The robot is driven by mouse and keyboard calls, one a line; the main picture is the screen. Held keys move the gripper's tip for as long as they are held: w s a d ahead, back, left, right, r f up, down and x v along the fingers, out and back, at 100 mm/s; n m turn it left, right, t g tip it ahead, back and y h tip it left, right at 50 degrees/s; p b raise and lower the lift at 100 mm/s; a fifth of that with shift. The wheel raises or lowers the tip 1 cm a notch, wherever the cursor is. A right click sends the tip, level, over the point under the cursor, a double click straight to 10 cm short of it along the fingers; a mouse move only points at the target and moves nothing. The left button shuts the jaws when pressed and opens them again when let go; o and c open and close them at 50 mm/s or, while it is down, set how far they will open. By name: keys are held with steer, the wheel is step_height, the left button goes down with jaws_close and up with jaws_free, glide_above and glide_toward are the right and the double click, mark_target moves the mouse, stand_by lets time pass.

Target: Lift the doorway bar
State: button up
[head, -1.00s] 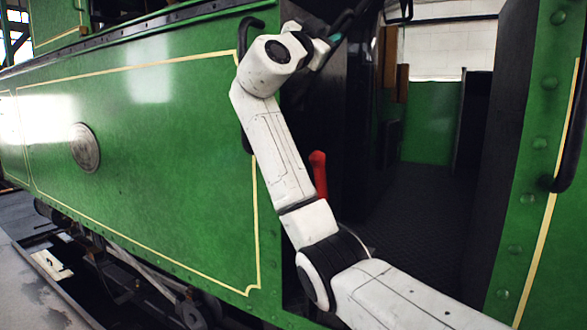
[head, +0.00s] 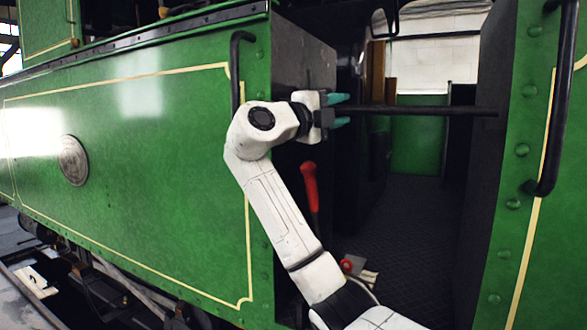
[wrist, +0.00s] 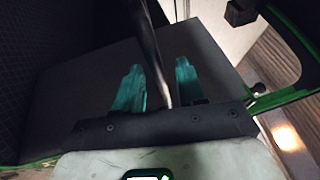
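The doorway bar (head: 425,110) is a thin dark rod lying level across the cab doorway. Its right end shows against the dark inner side of the right doorpost; I cannot tell whether it rests on anything there. My gripper (head: 346,110), with teal fingers, is at the bar's left part, by the left side of the doorway. The wrist view shows the bar (wrist: 148,40) running between the two fingers of my gripper (wrist: 158,65). The fingers are apart, with a gap on each side of the bar. The bar's left end is hidden by my gripper.
A red-handled lever (head: 310,187) stands below my gripper, just inside the doorway. A black handrail (head: 238,75) is on the green left panel and another (head: 560,110) on the right post. A small red object (head: 347,265) is low in the doorway. The dark floor (head: 410,210) beyond looks clear.

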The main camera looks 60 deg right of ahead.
steer(key=f+b+v, duration=0.1)
steer(key=b+v, duration=0.2)
steer(key=v, duration=0.6)
steer(key=w+f+n+t+y, duration=0.1)
steer(key=w+f+n+t, duration=0.2)
steer(key=f, duration=0.6)
steer(key=n, duration=0.2)
steer(key=shift+w+d+f+n+t, duration=0.2)
steer(key=shift+d+n+t, duration=0.1)
steer(key=shift+d+n, duration=0.1)
steer(key=shift+r, duration=0.1)
